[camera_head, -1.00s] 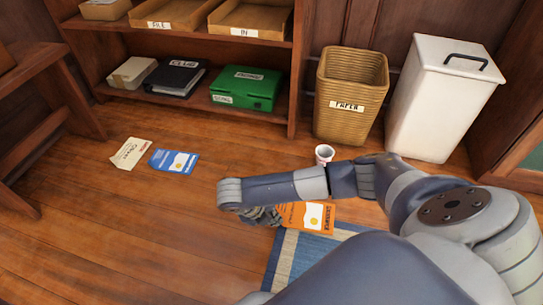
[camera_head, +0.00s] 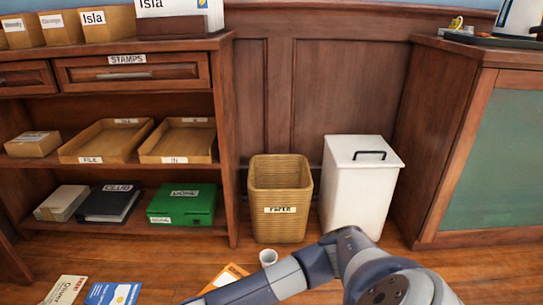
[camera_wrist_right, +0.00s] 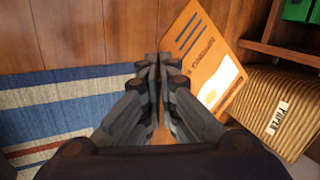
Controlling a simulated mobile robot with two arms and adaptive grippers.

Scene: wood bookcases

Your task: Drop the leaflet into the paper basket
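The orange leaflet (camera_wrist_right: 196,62) fills the upper middle of the right wrist view, tilted. It also shows in the head view (camera_head: 226,276), partly behind my right forearm. My right gripper (camera_wrist_right: 153,64) has its fingers together, with a strip of orange between them; it is shut on the leaflet and holds it above the floor. In the head view the gripper itself is hidden. The paper basket (camera_head: 279,190) is tan, ribbed, open at the top and upright against the panelling. It also shows at the right of the right wrist view (camera_wrist_right: 275,90), beyond the leaflet. My left gripper is not in view.
A white lidded bin (camera_head: 361,186) stands just right of the basket. A bookcase (camera_head: 225,130) borders the left side. A blue leaflet (camera_head: 113,293) and a cream paper (camera_head: 65,289) lie on the floor.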

